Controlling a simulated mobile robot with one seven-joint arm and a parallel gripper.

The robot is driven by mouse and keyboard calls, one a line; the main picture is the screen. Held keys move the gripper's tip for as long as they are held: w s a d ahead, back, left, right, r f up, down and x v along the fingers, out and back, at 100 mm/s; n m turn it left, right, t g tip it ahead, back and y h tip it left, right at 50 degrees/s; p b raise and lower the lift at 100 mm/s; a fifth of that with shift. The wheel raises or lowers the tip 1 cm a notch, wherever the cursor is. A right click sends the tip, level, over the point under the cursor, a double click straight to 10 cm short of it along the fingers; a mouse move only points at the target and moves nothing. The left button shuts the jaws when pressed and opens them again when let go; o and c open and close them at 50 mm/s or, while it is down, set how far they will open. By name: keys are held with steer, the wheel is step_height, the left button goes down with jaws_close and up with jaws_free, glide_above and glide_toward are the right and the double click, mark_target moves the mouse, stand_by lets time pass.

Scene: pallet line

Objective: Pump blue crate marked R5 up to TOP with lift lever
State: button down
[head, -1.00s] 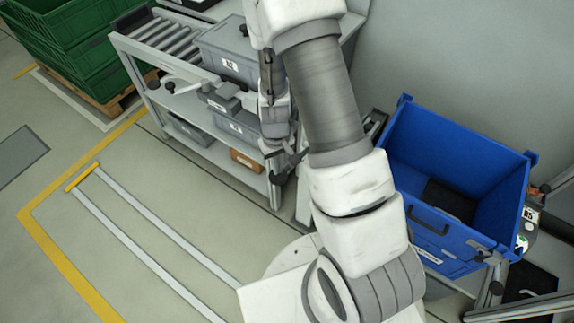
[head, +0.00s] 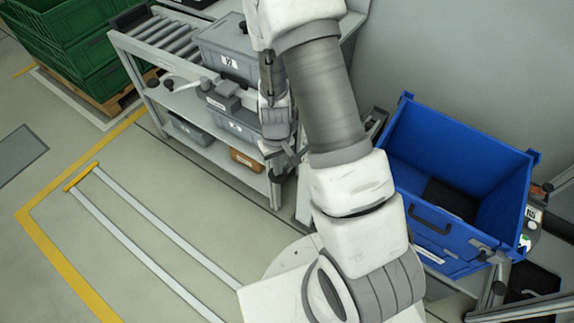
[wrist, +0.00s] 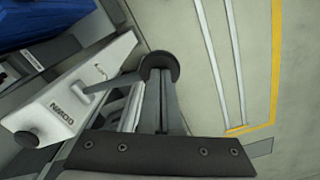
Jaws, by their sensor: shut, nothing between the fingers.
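The blue crate (head: 455,185) stands at the right in the head view, with a dark thing inside. A small R5 plate (head: 531,212) shows at its right side. Part of the blue crate (wrist: 40,22) fills the upper left corner of the wrist view. The lift lever, a grey rod (wrist: 110,82) with a round black knob (wrist: 160,66), sticks out over a white panel. My gripper (wrist: 161,84) is shut and empty; its fingertips reach the knob, and I cannot tell whether they touch it. In the head view my gripper (head: 282,158) hangs low beside the shelf.
A rack with rollers (head: 175,42) holds grey bins (head: 226,58) on the left of my arm. Green crates (head: 75,50) stand on a pallet at the upper left. A wall stands behind the blue crate.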

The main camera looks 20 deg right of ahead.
mark_target(275, 177)
steer(key=shift+s+a+f+b, duration=0.1)
steer(key=shift+a+f+b, duration=0.05)
steer(key=shift+f+b, duration=0.25)
steer(key=shift+s+a+f+b, duration=0.1)
steer(key=shift+f+b, duration=0.15)
steer(key=shift+f, duration=0.25)
steer(key=shift+s+a+f+b, duration=0.15)
steer(key=shift+a+f+b, duration=0.05)
steer(key=shift+f+b, duration=0.6)
steer(key=shift+f, duration=0.1)
steer(key=shift+s+a+f+b, duration=0.1)
steer(key=shift+a+f+b, duration=0.05)
steer(key=shift+f+b, duration=0.65)
